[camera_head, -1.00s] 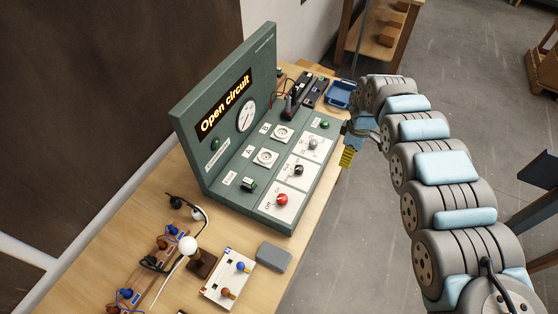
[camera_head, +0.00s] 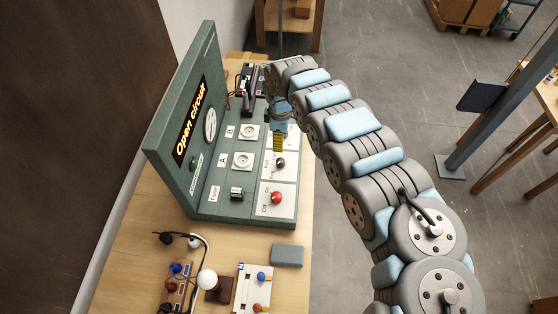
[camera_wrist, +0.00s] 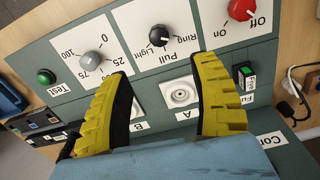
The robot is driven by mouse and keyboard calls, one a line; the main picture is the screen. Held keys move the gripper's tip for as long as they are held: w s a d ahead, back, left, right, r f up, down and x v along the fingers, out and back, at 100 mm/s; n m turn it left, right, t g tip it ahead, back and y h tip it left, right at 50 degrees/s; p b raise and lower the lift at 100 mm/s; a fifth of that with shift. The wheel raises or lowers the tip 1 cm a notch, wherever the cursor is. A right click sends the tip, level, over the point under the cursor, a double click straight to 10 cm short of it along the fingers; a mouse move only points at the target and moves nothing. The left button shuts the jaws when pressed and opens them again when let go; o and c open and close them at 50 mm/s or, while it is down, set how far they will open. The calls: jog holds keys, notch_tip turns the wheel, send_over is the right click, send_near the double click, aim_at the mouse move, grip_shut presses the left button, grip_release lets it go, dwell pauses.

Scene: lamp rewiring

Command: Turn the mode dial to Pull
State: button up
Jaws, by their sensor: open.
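The mode dial (camera_wrist: 159,36) is a black knob on a white plate with Ring, Pull and Light labels. It lies just beyond my fingertips in the wrist view, with the Pull label on the side facing me. I cannot tell for sure which label its pointer marks. In the head view the dial (camera_head: 279,163) shows just below my yellow fingertips. My gripper (camera_wrist: 164,68) is open and empty, its two yellow fingers spread wide above the panel (camera_wrist: 150,80). In the head view my gripper (camera_head: 280,143) hides the panel area behind the dial.
A grey 0-to-100 dial (camera_wrist: 93,62) and a red on/off knob (camera_wrist: 242,9) flank the mode dial. Sockets A (camera_head: 243,160) and B (camera_head: 249,132) are beside it. The upright board (camera_head: 185,110) reads "Open circuit". A grey block (camera_head: 288,255) lies on the table.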

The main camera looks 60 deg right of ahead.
send_over(280, 161)
jog(key=f, duration=0.6)
jog(key=shift+w, duration=0.2)
jog(key=shift+s+f+b, duration=0.1)
jog(key=shift+f+b, duration=0.65)
jog(key=shift+f, duration=3.1)
grip_shut()
